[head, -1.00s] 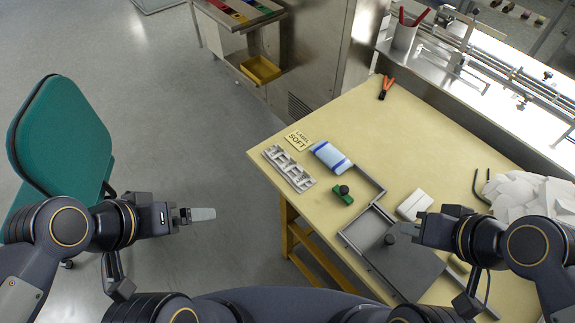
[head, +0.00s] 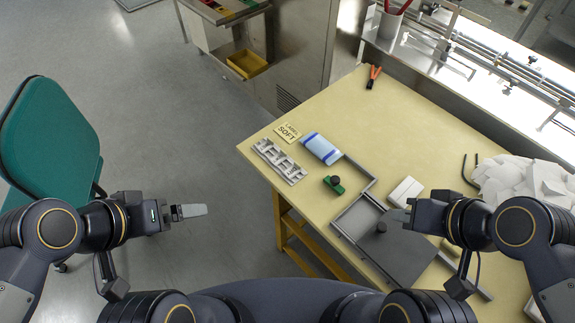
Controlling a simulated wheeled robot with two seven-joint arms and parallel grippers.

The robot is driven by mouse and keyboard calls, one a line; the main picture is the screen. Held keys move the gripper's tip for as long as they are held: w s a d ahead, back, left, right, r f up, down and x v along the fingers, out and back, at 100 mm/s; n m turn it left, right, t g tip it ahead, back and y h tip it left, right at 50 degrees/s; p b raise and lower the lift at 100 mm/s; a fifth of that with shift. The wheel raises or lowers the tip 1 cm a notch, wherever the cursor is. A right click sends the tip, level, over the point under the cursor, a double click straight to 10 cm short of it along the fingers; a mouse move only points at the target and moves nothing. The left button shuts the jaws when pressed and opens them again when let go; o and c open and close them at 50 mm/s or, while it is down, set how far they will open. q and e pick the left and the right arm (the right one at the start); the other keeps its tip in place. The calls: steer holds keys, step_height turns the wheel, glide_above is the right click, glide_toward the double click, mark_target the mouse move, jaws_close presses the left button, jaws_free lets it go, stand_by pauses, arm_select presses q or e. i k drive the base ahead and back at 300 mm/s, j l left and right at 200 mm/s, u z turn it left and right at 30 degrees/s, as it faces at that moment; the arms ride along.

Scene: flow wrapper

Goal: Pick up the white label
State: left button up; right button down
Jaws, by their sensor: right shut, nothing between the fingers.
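A small cream plate with the words LABEL SOFT (head: 288,132) lies flat near the table's left edge. A white block (head: 405,191) lies on the table right of the grey tray (head: 355,216), and a heap of white pieces (head: 525,182) is at the right. I cannot tell which of these is the white label. My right gripper (head: 398,214) is shut and empty, over the tray's right side and just below the white block in the picture. My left gripper (head: 204,210) is off the table, over the floor at the left; its finger opening is not clear.
A grey slotted rack (head: 279,161), a blue-and-white packet (head: 322,148) and a green piece with a black knob (head: 334,185) lie on the yellow table (head: 420,140). Orange-handled pliers (head: 373,77) lie at the back. A green chair (head: 48,140) stands at left. The table's middle is clear.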

mark_target(279, 157)
steer(key=z, duration=0.9)
steer(key=j+z, duration=0.25)
steer(key=z, duration=0.15)
steer(key=j+z, duration=0.6)
steer(key=z, duration=0.15)
steer(key=j+z, duration=0.4)
steer(key=k+j, duration=0.15)
steer(key=j, duration=0.2)
steer(key=k+j+z, duration=0.15)
steer(key=j, duration=0.2)
steer(key=k+j, duration=0.1)
steer(key=j, duration=0.2)
steer(key=k+j+z, duration=0.15)
steer(key=j, duration=0.2)
